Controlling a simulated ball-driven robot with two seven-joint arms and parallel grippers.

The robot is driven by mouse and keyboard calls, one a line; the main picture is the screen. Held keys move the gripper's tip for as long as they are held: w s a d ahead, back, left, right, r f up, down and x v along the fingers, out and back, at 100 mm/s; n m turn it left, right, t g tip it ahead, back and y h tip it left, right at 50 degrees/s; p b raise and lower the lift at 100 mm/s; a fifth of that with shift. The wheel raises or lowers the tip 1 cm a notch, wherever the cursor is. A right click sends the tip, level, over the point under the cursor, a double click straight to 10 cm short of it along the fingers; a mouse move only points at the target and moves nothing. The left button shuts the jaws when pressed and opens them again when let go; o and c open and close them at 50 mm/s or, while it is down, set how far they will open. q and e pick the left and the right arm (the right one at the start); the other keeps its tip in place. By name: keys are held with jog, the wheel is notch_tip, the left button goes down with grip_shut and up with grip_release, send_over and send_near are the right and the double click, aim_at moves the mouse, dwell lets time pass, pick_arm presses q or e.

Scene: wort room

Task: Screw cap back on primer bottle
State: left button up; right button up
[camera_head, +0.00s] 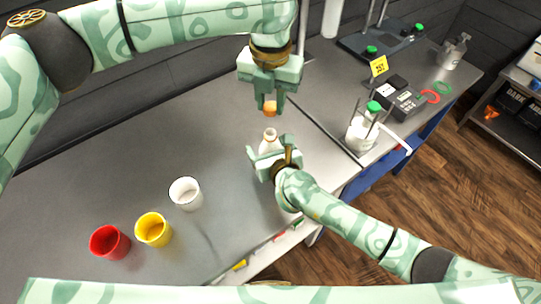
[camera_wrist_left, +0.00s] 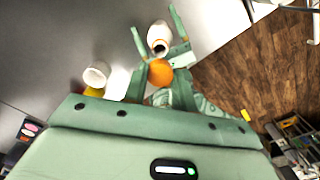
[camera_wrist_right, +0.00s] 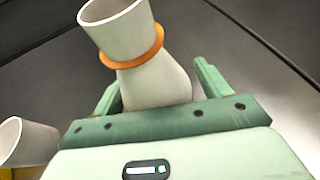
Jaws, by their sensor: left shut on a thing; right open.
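The white primer bottle (camera_head: 269,147) stands upright and uncapped on the grey bench; its open mouth faces up. An orange ring circles its neck in the right wrist view (camera_wrist_right: 133,58). My left gripper (camera_head: 270,106) is shut on the orange cap (camera_head: 270,109) and holds it above the bottle mouth, apart from it. The cap also shows in the left wrist view (camera_wrist_left: 160,73), with the bottle (camera_wrist_left: 158,36) beyond it. My right gripper (camera_head: 272,155) is open, with its fingers on either side of the bottle's body, which it partly hides in the head view.
Red (camera_head: 110,242), yellow (camera_head: 153,229) and white (camera_head: 186,193) cups stand on the bench at left. At right are a green-capped bottle (camera_head: 361,133) in a stand, a yellow sign (camera_head: 379,66) and dark devices (camera_head: 398,98).

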jog(key=c, duration=1.5)
pick_arm(q)
jog(key=shift+f, duration=2.5)
pick_arm(e)
jog(key=shift+o, duration=0.2)
pick_arm(q)
jog(key=shift+f, duration=0.85)
jog(key=shift+f, duration=0.55)
